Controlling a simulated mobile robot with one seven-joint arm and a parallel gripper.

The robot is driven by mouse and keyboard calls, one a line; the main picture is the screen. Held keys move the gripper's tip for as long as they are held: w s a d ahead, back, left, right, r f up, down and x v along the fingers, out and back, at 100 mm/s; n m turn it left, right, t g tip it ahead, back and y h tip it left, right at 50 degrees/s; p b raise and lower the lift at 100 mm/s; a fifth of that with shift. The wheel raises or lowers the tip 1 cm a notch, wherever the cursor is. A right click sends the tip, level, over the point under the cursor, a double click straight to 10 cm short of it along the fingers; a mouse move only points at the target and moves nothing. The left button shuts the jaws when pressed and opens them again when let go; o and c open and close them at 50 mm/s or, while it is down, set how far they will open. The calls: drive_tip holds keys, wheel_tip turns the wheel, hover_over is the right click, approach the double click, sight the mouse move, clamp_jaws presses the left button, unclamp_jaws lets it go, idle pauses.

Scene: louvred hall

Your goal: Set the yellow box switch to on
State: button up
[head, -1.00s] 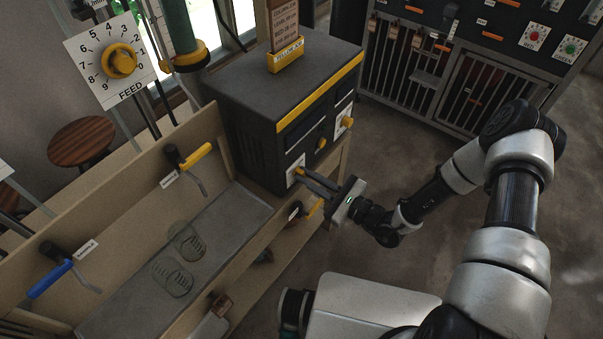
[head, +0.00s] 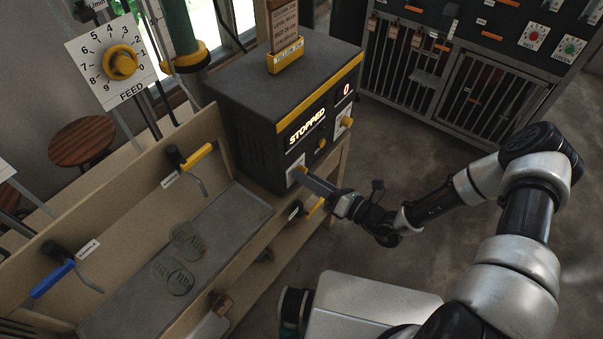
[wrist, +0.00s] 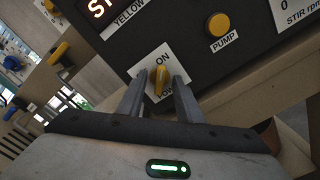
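The yellow box (head: 280,95) is a dark cabinet with a yellow stripe and a yellow name tag on top. Its front display (head: 307,126) is lit and reads STOPPED. Its switch (wrist: 161,79) is a yellow knob on a white plate at the panel's lower left, with ON printed above it; the knob's tip is up toward ON. The lower lettering is partly hidden. My gripper (wrist: 160,80) is at the plate, one finger on each side of the knob. Gaps show between fingers and knob, so it looks open around it. In the head view my gripper (head: 308,180) reaches the box's lower front.
A yellow PUMP button (wrist: 219,25) and another yellow knob (head: 346,122) are on the same panel. The floor right of the bench is clear.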

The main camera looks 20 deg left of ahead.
drive_tip(key=v, duration=0.7)
drive_tip(key=shift+p, duration=0.35)
